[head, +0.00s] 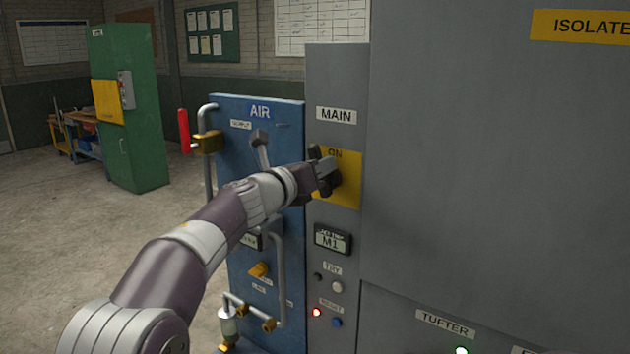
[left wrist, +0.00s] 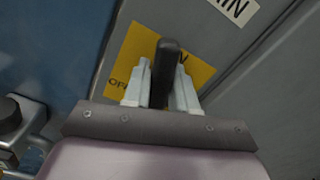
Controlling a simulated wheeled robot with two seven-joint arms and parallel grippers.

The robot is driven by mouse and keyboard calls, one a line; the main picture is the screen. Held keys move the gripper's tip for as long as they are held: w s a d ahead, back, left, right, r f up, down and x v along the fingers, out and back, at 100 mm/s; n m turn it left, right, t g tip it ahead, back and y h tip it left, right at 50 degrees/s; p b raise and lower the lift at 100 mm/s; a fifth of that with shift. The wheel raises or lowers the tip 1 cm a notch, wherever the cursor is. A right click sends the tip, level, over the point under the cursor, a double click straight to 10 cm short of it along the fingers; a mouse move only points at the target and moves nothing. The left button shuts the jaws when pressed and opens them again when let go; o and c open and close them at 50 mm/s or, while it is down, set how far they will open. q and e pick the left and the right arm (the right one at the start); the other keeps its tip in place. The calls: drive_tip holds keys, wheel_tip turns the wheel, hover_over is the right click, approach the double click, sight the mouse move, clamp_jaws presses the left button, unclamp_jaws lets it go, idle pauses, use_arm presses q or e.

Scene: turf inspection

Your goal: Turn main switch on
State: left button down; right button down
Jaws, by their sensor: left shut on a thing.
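The main switch has a yellow plate (head: 348,180) under a MAIN label (head: 336,115) on a grey panel. ON shows at the plate's top in the head view. In the left wrist view, the yellow plate (left wrist: 195,72) shows OFF at its left, and the dark switch handle (left wrist: 168,62) partly covers the other word. My left gripper (head: 328,172) is at the plate, its two pale fingers (left wrist: 160,92) shut on the handle from both sides. The gripper hides much of the switch in the head view, so I cannot tell its exact setting. My right gripper is not in view.
Below are an M1 display (head: 332,240) and small buttons. A green cabinet (head: 145,150) stands farther back.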

use_arm(q)
drive_tip(key=shift+s+d+f+m+b, duration=0.1)
drive_tip(key=shift+d+f+m+b, duration=0.2)
drive_tip(key=shift+m, duration=0.35)
drive_tip(key=shift+d+f+m+b, duration=0.1)
drive_tip(key=shift+f+m+b, duration=0.3)
drive_tip(key=shift+m, duration=0.3)
drive_tip(key=shift+s+d+f+m+b, duration=0.15)
drive_tip(key=shift+f+m+b, duration=0.15)
drive_tip(key=shift+m, duration=0.35)
drive_tip(key=shift+w, duration=0.1)
drive_tip(key=c, duration=1)
unclamp_jaws()
drive_tip(key=shift+r, duration=0.15)
drive_tip(key=shift+s+a+r, duration=0.15)
drive_tip(key=shift+s, duration=0.1)
drive_tip(key=shift+r, duration=0.15)
drive_tip(key=shift+w+r, duration=0.1)
